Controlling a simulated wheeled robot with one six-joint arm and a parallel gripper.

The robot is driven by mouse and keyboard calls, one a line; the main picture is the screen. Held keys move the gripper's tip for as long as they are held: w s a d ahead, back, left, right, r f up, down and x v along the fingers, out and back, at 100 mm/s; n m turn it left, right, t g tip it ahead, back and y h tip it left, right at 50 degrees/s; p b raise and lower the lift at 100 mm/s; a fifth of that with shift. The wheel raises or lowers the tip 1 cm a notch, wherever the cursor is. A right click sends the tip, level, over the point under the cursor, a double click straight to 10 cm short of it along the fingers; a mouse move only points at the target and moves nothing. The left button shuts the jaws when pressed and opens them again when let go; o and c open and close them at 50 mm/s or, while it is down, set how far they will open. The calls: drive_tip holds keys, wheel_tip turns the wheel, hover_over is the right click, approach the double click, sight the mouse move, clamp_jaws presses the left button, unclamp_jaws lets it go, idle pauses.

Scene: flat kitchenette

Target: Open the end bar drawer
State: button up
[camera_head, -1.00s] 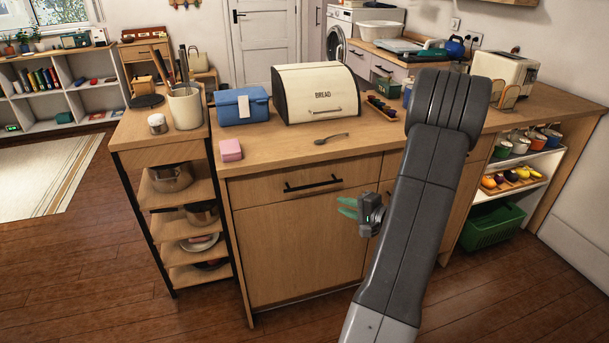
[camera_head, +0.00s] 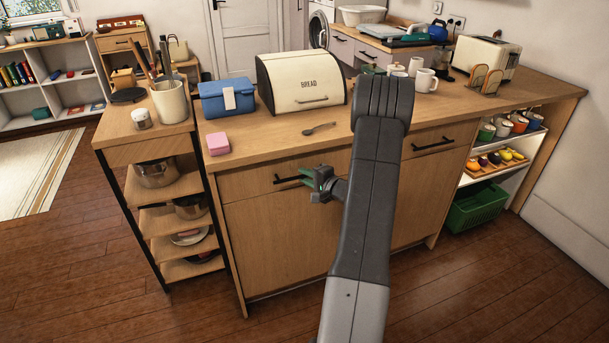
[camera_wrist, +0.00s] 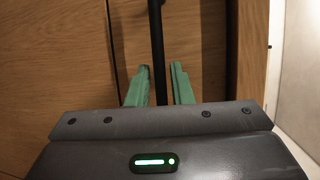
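The left counter drawer (camera_head: 247,185), of light wood and under the worktop's front edge, is shut. Its black bar handle (camera_head: 284,180) is partly hidden by my gripper (camera_head: 306,174). In the wrist view the handle (camera_wrist: 157,35) runs down between the two green fingers of my gripper (camera_wrist: 162,82). The fingers are apart, one on each side of the bar, with a gap showing beside it. Whether the fingertips reach past the bar is hard to tell. A second drawer with a black bar handle (camera_head: 433,144) is right of my arm and also shut.
On the worktop (camera_head: 260,143) are a bread box (camera_head: 308,83), a blue container (camera_head: 227,99), a pink block (camera_head: 218,144), a spoon (camera_head: 319,129) and white mugs (camera_head: 425,80). An open shelf unit (camera_head: 148,220) stands close at the left. The floor in front is clear.

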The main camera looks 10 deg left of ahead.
drive_tip(key=shift+w+a+f, duration=0.1)
drive_tip(key=shift+w+a, duration=0.1)
drive_tip(key=shift+a, duration=0.2)
drive_tip(key=shift+c, duration=0.2)
clamp_jaws()
drive_tip(key=shift+s+d, duration=0.1)
drive_tip(key=s+d+b, duration=0.7)
drive_tip(key=s+d, duration=0.1)
drive_tip(key=s, duration=0.4)
drive_tip(key=s+d+b, duration=0.8)
drive_tip(key=s, duration=0.5)
drive_tip(key=shift+d, duration=0.4)
